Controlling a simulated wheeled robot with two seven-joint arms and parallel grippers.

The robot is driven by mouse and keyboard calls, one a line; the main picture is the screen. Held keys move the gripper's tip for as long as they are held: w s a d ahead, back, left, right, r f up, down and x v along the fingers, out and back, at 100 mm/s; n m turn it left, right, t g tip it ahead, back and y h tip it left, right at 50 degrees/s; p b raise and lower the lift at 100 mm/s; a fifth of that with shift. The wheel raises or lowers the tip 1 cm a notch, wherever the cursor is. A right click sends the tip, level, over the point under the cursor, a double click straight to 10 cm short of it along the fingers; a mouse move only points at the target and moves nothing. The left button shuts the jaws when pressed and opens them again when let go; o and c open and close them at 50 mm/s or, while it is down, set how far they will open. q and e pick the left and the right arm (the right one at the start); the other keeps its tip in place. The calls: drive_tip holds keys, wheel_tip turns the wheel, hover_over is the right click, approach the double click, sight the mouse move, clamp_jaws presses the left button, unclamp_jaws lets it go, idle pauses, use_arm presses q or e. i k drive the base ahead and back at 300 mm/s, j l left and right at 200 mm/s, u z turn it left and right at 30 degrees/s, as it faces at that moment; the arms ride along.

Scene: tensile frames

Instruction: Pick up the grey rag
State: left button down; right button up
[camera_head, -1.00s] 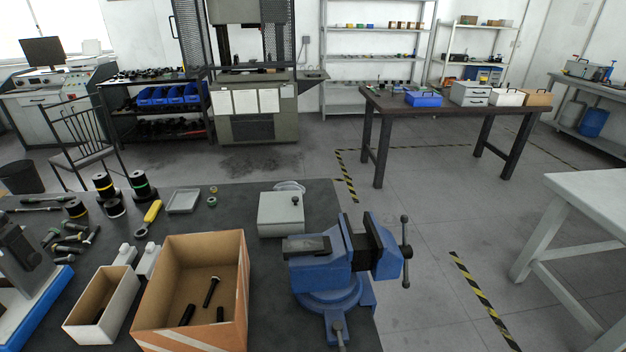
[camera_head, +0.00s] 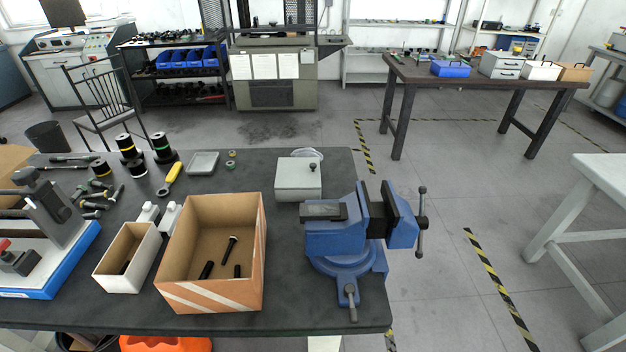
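I do not see a grey rag that I can make out in the head view. The dark workbench (camera_head: 300,318) fills the lower left, with several tools and boxes on it. Neither of my grippers shows in the head view.
A blue vise (camera_head: 345,240) stands at the bench's right corner. A cardboard box (camera_head: 213,292) with dark bolts, a narrow white box (camera_head: 140,278) and a grey lidded box (camera_head: 298,182) stand on the bench. A dark table (camera_head: 480,78) is behind. Open floor (camera_head: 430,200) lies to the right.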

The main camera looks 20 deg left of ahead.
sight(306, 151)
drive_tip(key=i+l+z, duration=0.1)
drive_tip(key=l, duration=0.3)
drive_tip(key=i+l+z, duration=0.1)
drive_tip(key=l, duration=0.25)
drive_tip(key=i+l+z, duration=0.1)
drive_tip(key=i+l, duration=0.15)
drive_tip(key=i+l+z, duration=0.1)
drive_tip(key=l, duration=0.35)
drive_tip(key=i+l+u, duration=0.2)
drive_tip(key=i, duration=0.3)
drive_tip(key=i+l+u, duration=0.25)
drive_tip(key=i, duration=0.2)
drive_tip(key=i+l+u, duration=0.2)
drive_tip(key=i, duration=0.25)
drive_tip(key=i+j+u, duration=0.1)
drive_tip(key=i+u, duration=0.65)
drive_tip(key=u, duration=0.2)
drive_tip(key=i+l+u, duration=0.25)
drive_tip(key=i+u, duration=0.2)
drive_tip(key=i+l+u, duration=0.25)
drive_tip(key=u, duration=0.2)
drive_tip(key=i+l+u, duration=0.25)
drive_tip(key=l+u, duration=0.2)
